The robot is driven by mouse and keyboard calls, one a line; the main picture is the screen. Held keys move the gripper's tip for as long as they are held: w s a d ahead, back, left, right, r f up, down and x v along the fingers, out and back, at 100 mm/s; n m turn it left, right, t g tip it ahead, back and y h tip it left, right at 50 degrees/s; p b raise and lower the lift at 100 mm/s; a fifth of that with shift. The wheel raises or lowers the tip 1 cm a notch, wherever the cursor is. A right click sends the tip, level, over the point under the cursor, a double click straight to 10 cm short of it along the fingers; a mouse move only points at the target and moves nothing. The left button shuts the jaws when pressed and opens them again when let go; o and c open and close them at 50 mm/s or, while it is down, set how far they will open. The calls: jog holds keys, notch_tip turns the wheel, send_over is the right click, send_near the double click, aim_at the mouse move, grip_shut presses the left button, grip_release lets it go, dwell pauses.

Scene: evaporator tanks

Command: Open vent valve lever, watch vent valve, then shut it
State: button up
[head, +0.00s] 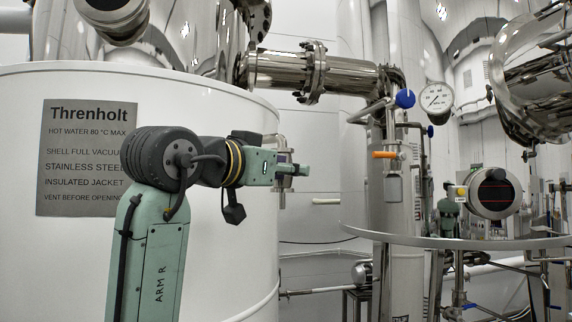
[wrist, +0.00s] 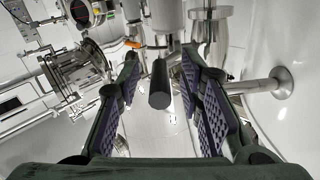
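My gripper (wrist: 159,68) is open in the wrist view, with a purple ridged pad on each finger. A black cylindrical grip (wrist: 160,86), which looks like the vent valve lever, lies in the gap between the fingers. Clear space shows on both sides of it, so neither pad seems to touch it. In the head view my gripper (head: 292,171) points right, beside a small steel valve fitting (head: 284,156) on a pipe from the white tank. The black grip cannot be made out there. Whether the valve is open or shut cannot be told.
The white tank (head: 235,255) with the Threnholt plate (head: 88,150) stands close behind my arm. To the right are an orange handle (head: 384,154), a blue knob (head: 405,98), a pressure gauge (head: 436,97) and a curved steel rail (head: 450,240). A steel stub (wrist: 280,83) sits right of the fingers.

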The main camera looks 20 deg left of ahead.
jog(key=shift+c, duration=0.6)
grip_shut()
dwell(0.3)
